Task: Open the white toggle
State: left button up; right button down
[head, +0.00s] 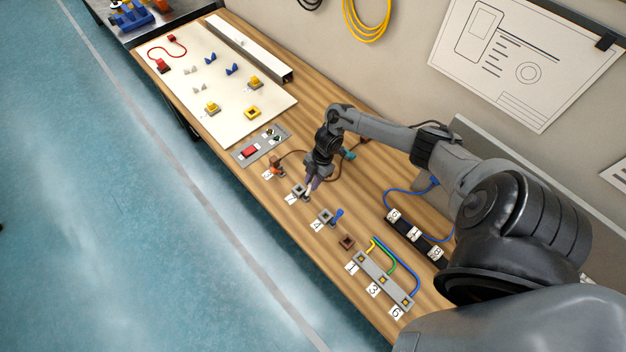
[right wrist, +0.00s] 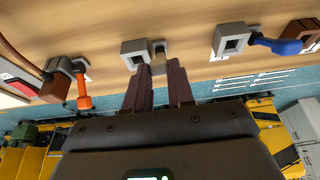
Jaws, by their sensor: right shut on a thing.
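The white toggle (right wrist: 158,57) is a pale short lever beside a grey square housing (right wrist: 133,54) with a dark square opening. In the head view its housing (head: 298,190) is on the wooden bench. My right gripper (head: 311,186) reaches down to it from above. In the right wrist view the two dark fingers of my right gripper (right wrist: 156,76) stand on either side of the lever and are shut on it. The fingers partly hide the lever. My left gripper is in neither view.
An orange toggle (right wrist: 83,92) is on one side and a blue toggle (right wrist: 280,46) on the other, both close to my fingers. A brown block (head: 346,242) and a grey strip with coloured cables (head: 383,281) are further along. A white board (head: 200,90) lies at the far end.

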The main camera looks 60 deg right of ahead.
aim_at(306, 195)
jog(key=shift+w+a+r+h+p, duration=0.1)
jog(key=shift+a+r+h+p, duration=0.35)
jog(key=shift+p, duration=0.2)
jog(key=h+p, duration=0.1)
jog(key=a+g+h+p, duration=0.1)
jog(key=w+a+h+p, duration=0.1)
jog(key=shift+r+p, duration=0.25)
jog(key=shift+p, duration=0.05)
jog(key=a+h, duration=0.1)
jog(key=a+g+h+p, duration=0.1)
jog(key=h, duration=0.1)
jog(key=w+a+f+h, duration=0.1)
jog(key=shift+g+p, duration=0.35)
jog(key=shift+g, duration=0.05)
jog(key=shift+w+a+f+g+h, duration=0.15)
jog(key=shift+a+h, duration=0.1)
jog(key=shift+h, duration=0.2)
jog(key=shift+s+a+f+g+h, duration=0.15)
jog(key=shift+a+h, duration=0.1)
jog(key=shift+h, duration=0.15)
jog(key=shift+w+a+f+g+h+b, duration=0.15)
jog(key=shift+a+h+b, duration=0.15)
jog(key=shift+h, duration=0.2)
jog(key=shift+w+a+f+g+h+b, duration=0.1)
jog(key=shift+a+f+g+h+b, duration=0.1)
jog(key=shift+h+b, duration=0.25)
jog(key=shift+a+h, duration=0.1)
jog(key=shift+h, duration=0.15)
